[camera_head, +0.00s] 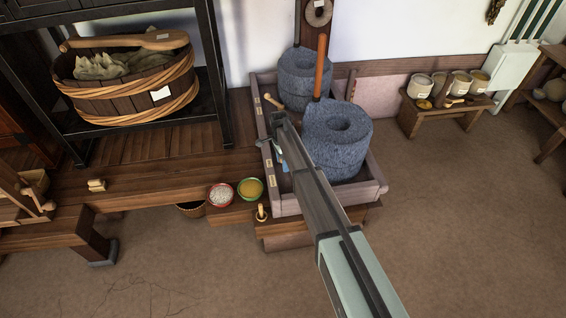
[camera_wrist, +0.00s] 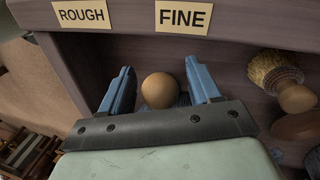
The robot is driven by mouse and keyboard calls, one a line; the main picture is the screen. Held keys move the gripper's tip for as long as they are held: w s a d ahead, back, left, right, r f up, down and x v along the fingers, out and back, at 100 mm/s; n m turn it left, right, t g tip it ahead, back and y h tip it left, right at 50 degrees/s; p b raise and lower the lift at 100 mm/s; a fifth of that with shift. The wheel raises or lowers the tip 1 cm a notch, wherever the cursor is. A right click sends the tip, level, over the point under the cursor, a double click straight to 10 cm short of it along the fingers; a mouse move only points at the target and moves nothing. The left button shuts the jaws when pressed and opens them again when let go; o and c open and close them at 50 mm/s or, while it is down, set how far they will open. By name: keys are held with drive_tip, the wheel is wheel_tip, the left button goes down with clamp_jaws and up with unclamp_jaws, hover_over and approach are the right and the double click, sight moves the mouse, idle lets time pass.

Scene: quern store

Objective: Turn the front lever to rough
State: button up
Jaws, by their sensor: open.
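A round wooden knob (camera_wrist: 160,90), apparently the front lever's end, shows in the wrist view between the blue fingers of my gripper (camera_wrist: 158,72). The fingers are open on both sides of it, with gaps visible. The lever's shaft is hidden. The knob sits nearer the FINE label (camera_wrist: 184,17) than the ROUGH label (camera_wrist: 82,15), both on the tray rim. In the head view my gripper (camera_head: 280,154) is at the tray's left side, beside the front quern (camera_head: 338,135); my arm hides the front lever there. Another wooden lever knob (camera_head: 268,97) is farther back.
The wooden tray (camera_head: 368,194) also holds a rear quern (camera_head: 302,78) with an upright handle (camera_head: 320,65). A brush (camera_wrist: 275,72) lies close to the right of my fingers. Bowls of white grain (camera_head: 220,194) and yellow grain (camera_head: 250,188) stand left of the tray. The floor in front is clear.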

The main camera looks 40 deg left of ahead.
drive_tip(key=shift+f, duration=0.2)
drive_tip(key=shift+c, duration=0.3)
clamp_jaws()
idle(0.3)
